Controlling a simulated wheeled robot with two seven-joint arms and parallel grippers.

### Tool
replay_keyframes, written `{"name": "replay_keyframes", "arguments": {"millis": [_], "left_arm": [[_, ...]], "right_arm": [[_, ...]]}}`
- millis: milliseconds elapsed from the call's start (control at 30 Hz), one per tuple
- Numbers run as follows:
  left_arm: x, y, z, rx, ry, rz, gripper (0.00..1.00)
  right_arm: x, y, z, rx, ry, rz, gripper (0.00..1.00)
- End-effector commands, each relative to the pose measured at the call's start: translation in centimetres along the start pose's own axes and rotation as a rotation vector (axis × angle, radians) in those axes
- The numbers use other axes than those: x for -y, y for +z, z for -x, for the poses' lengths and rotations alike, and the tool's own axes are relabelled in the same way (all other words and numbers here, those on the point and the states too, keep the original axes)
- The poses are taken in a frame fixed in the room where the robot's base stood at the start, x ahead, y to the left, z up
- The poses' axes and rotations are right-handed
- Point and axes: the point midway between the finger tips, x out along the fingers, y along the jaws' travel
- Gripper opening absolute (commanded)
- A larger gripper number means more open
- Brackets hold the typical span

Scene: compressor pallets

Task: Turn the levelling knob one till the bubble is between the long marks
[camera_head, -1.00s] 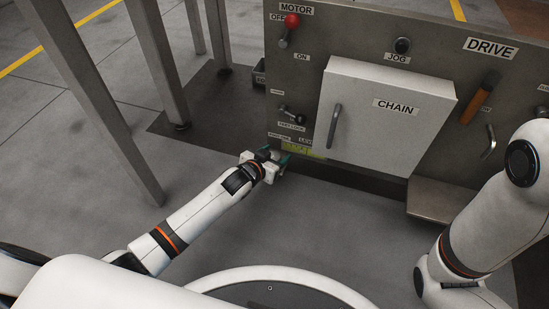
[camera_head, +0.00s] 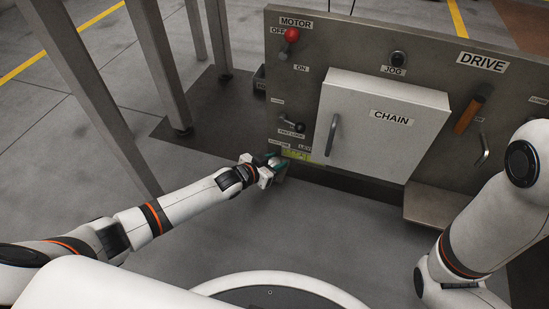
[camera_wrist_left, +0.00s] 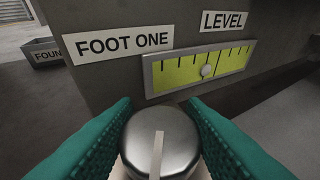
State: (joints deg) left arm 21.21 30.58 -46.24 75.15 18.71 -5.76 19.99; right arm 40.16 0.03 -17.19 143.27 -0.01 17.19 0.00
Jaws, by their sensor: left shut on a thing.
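The levelling knob (camera_wrist_left: 160,143) is a round metal knob with a pale stripe across its top, under the FOOT ONE label (camera_wrist_left: 118,42). The green fingers of my left gripper (camera_wrist_left: 160,135) press on both its sides. In the head view my left gripper (camera_head: 275,164) is at the panel's lower left edge, hiding the knob. The yellow-green level (camera_wrist_left: 180,77) has dark marks along its top. Its pale round bubble (camera_wrist_left: 207,71) sits slightly right of the middle; I cannot tell its exact place against the long marks. My right gripper is out of view.
The grey panel (camera_head: 300,90) carries the white CHAIN door (camera_head: 375,145), a red motor knob (camera_head: 291,34) and an orange drive handle (camera_head: 470,115). Steel legs (camera_head: 95,90) stand at the left. A ledge (camera_head: 435,208) juts out at lower right.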

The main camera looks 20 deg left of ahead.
Motion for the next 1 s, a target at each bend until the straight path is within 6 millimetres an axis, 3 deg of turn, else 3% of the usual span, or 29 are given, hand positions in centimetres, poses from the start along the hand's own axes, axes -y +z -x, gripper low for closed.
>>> {"name": "replay_keyframes", "arguments": {"millis": [500,1000], "left_arm": [[0.5,0.4,-0.2,0.014,-0.192,-0.079,0.15],[0.5,0.3,0.0,0.009,-0.226,-0.087,0.15]], "right_arm": [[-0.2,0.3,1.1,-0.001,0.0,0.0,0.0],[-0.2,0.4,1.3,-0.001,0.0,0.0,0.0]]}}
